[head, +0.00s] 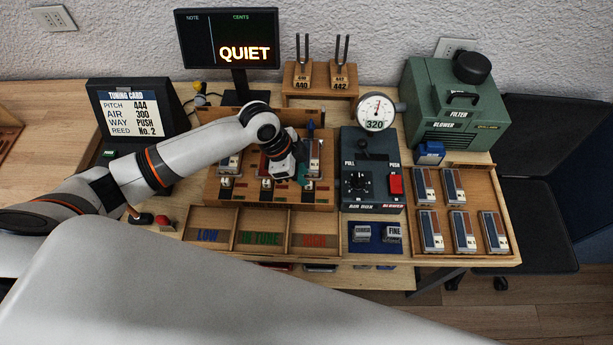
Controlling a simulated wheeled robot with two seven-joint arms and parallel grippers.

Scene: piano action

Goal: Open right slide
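The wooden action block (214,190) stands mid-table, with several small metal and wood parts in side-by-side sections. Its right section (317,186) shows a silver strip with a pale, red-marked piece at its front; I cannot tell from this view whether its slide is open or shut. My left gripper (301,177) points down over the block, between the middle and right sections. Something teal shows at its fingertips; I cannot tell whether it is held. The fingers are too small and dark to read. The gripper and wrist hide part of the middle section. My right gripper is not in view.
Right of the block stands the dark air box (372,208) with a red switch and a gauge (376,112) reading 320. In front are the LOW, IN TUNE and HIGH trays (262,251). Tuning forks (303,72) stand behind. The screen (228,38) reads QUIET. A reed tray (482,180) is at right.

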